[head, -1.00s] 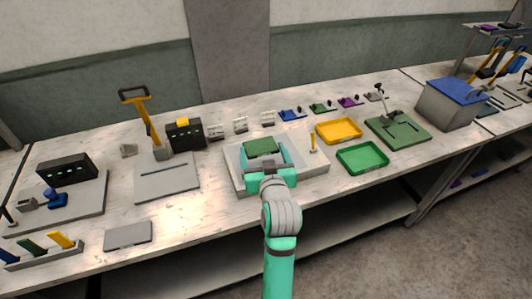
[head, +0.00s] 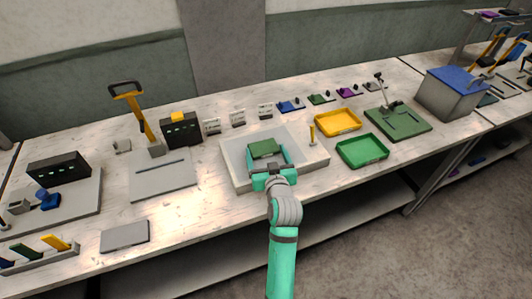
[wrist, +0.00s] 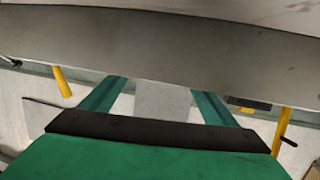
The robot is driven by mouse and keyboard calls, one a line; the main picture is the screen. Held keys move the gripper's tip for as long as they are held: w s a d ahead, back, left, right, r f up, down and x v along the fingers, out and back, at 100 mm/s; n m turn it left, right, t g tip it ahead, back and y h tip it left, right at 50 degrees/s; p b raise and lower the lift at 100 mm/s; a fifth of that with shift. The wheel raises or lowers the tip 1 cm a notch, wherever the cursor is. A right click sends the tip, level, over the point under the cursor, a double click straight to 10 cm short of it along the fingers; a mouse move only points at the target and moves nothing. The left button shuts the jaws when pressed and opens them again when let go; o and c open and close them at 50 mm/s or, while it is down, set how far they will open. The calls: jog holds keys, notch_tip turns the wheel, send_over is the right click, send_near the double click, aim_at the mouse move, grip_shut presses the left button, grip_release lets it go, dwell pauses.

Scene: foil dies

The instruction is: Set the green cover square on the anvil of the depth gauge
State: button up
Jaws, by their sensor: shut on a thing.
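The green cover (head: 264,148), a flat slab, is held at the fingertips of my gripper (head: 268,159) over the pale grey base (head: 235,176) in the middle of the bench.
A short yellow post (head: 312,134) stands on the base's right side. A yellow tray (head: 338,132) and a green tray (head: 386,157) lie to the right. A slotted grey plate (head: 163,187) and a dark box (head: 182,132) are left.

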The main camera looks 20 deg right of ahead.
jog(key=shift+f, duration=0.1)
jog(key=o, duration=1)
